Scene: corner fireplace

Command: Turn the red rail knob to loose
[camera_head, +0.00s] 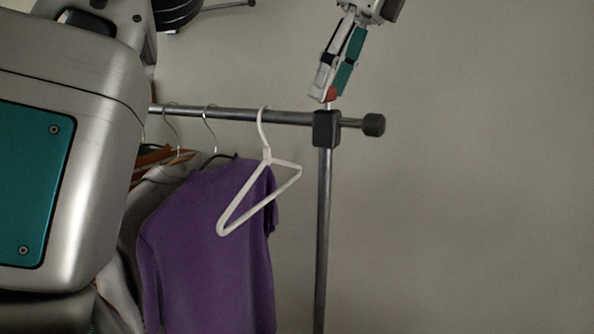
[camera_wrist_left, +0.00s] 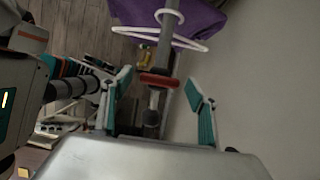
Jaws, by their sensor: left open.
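The red rail knob (camera_head: 331,94) sits on top of the dark corner joint (camera_head: 326,128) of the clothes rail. In the wrist view the red knob (camera_wrist_left: 158,80) shows as a wide red bar between the two fingers, apart from both. My left gripper (camera_head: 334,88) comes down from above, its fingertips at the height of the knob and partly hiding it. In the wrist view my left gripper (camera_wrist_left: 159,85) is open, with teal pads on either side of the knob. My right gripper is in neither view.
The rail bar (camera_head: 235,115) runs left from the joint and ends right in a dark cap (camera_head: 374,125). A white hanger (camera_head: 266,155), a purple shirt (camera_head: 210,250) and other clothes hang left of the upright (camera_head: 322,220). Bare wall fills the right side.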

